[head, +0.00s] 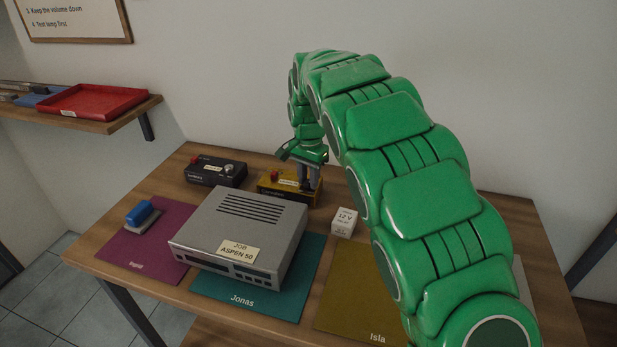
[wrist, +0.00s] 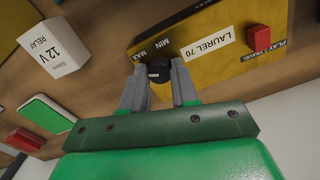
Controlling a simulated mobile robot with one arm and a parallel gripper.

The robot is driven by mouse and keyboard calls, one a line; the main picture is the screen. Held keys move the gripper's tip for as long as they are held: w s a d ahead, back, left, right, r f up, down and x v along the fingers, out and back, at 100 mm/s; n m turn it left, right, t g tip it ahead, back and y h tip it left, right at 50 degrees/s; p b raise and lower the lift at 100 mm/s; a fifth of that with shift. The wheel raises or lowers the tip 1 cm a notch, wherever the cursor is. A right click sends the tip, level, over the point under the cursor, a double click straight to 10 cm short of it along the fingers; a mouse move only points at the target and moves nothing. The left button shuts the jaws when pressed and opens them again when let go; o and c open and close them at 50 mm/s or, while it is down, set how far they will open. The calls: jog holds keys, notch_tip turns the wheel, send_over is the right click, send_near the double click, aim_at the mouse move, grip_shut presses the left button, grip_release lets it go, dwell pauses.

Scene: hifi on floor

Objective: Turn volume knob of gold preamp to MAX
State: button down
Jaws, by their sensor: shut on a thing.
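The gold preamp (head: 268,183) stands at the back of the table, partly hidden by my gripper in the head view. In the wrist view the gold preamp (wrist: 198,52) carries a label reading LAUREL 70, a red button and MIN and MAX marks. Its black volume knob (wrist: 158,71) sits near those marks, with a pale pointer line on it. My gripper (wrist: 159,88) is shut on the knob, one grey finger on each side. In the head view my gripper (head: 308,185) points down over the preamp's right end.
A black preamp (head: 215,172) stands to the left. A silver hi-fi unit (head: 238,236) labelled ASPEN 50 is in front, on the teal mat. A white 12 V relay box (head: 343,222) stands close by on the right. A blue-topped object (head: 140,213) is on the purple mat.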

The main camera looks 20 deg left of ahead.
aim_at(308, 181)
jog(key=c, duration=0.9)
grip_release()
jog(key=shift+o, duration=0.2)
notch_tip(308, 181, up, 7)
jog(key=shift+w+f, duration=0.1)
jog(key=shift+r, duration=0.5)
